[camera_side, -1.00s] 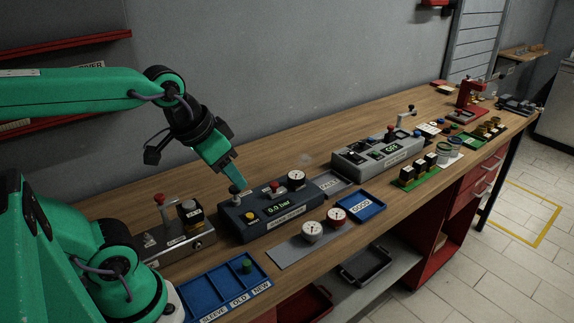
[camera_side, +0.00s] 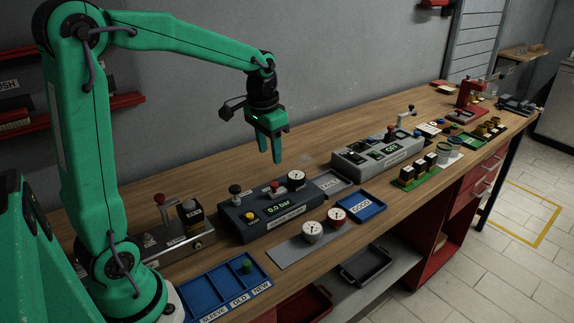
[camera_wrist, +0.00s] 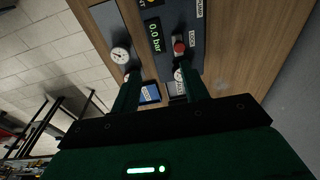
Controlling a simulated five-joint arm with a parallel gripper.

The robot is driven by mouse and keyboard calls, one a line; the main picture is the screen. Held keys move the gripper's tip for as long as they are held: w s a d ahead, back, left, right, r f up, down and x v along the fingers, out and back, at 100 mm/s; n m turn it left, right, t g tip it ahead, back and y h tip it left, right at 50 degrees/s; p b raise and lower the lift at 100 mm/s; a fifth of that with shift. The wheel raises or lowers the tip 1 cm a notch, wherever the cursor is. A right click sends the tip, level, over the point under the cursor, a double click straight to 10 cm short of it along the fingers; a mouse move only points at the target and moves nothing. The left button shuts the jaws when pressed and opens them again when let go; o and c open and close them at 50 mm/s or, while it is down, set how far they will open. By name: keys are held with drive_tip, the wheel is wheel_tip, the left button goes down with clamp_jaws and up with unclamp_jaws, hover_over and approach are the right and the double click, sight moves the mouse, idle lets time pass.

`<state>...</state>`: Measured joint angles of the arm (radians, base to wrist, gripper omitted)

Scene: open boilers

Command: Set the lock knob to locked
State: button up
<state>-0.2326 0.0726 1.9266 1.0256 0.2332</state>
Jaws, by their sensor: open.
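The dark blue test unit (camera_side: 240,225) stands on the bench with a display reading 0.0 bar. A red knob (camera_side: 275,186) sits on its top; in the wrist view the red knob (camera_wrist: 180,47) has a LOCK label beside it. Its turn position is too small to read. A gauge (camera_side: 296,179) stands to its right and a black knob (camera_side: 234,190) on the unit's left end. My gripper (camera_side: 269,156) is open and empty, pointing down above the red knob, apart from it. Its fingers also show in the wrist view (camera_wrist: 157,88).
A blue GOOD tray (camera_side: 372,207) and a grey tray (camera_side: 338,188) lie to the right, near a grey unit (camera_side: 350,160). A box with a red-topped lever (camera_side: 159,199) stands left. Bench behind is clear.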

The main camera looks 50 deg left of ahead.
drive_tip(key=g, duration=0.1)
approach(274, 183)
drive_tip(key=shift+w+f, duration=0.1)
drive_tip(key=shift+f, duration=0.1)
drive_tip(key=shift+f, duration=3.85)
clamp_jaws()
